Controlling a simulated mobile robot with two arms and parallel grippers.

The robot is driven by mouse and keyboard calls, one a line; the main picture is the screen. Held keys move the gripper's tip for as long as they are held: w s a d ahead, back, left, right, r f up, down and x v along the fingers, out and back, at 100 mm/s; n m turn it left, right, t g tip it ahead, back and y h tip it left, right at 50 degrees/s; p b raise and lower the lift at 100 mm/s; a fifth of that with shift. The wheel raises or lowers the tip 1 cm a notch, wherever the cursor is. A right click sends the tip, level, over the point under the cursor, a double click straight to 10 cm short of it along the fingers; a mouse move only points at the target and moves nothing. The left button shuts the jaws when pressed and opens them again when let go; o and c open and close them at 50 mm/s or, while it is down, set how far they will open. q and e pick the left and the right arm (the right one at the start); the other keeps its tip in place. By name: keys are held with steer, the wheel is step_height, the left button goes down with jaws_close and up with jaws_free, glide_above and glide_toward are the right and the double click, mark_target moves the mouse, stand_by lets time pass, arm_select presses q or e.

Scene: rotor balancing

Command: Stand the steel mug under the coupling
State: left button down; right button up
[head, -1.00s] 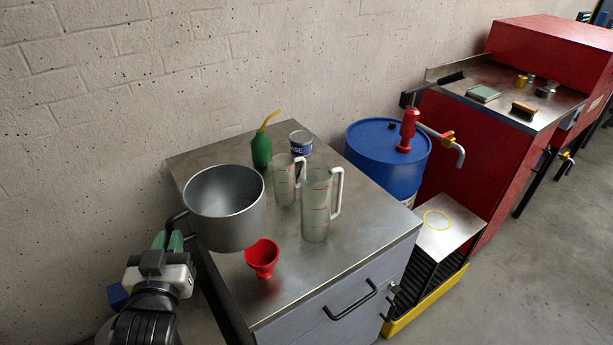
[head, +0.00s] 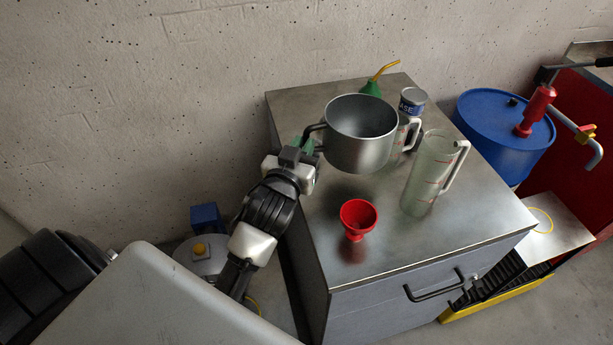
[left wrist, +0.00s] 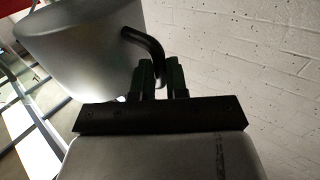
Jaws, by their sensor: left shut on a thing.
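The steel mug (head: 360,150), a wide grey vessel with a black handle, is upright in the head view, in front of the cabinet top's left part. My left gripper (head: 306,148) is shut on its black handle, on the mug's left side. In the left wrist view the fingers (left wrist: 158,78) close on the lower end of the handle (left wrist: 145,45), beside the mug's wall (left wrist: 85,45). The mug appears held above the cabinet top. I cannot pick out the coupling with certainty; a pipe with a yellow-and-red valve (head: 585,133) shows at the right. My right gripper is not in view.
The cabinet (head: 440,245) carries a red funnel (head: 357,215), a clear jug (head: 428,175), another partly hidden jug, a can (head: 412,100) and a green oiler (head: 371,88). A blue drum (head: 490,120) with a red pump (head: 536,108) and a low stand (head: 565,238) are right of it.

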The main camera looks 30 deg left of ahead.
arm_select(q)
step_height(320, 180, down, 5)
steer(key=shift+r, duration=0.15)
step_height(320, 180, down, 4)
steer(key=shift+f+b, duration=0.1)
steer(key=shift+b, duration=0.3)
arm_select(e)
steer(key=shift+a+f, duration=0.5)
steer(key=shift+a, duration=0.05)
arm_select(q)
steer(key=shift+f, duration=0.15)
steer(key=c, duration=1.1)
jaws_free()
steer(key=shift+c, duration=0.2)
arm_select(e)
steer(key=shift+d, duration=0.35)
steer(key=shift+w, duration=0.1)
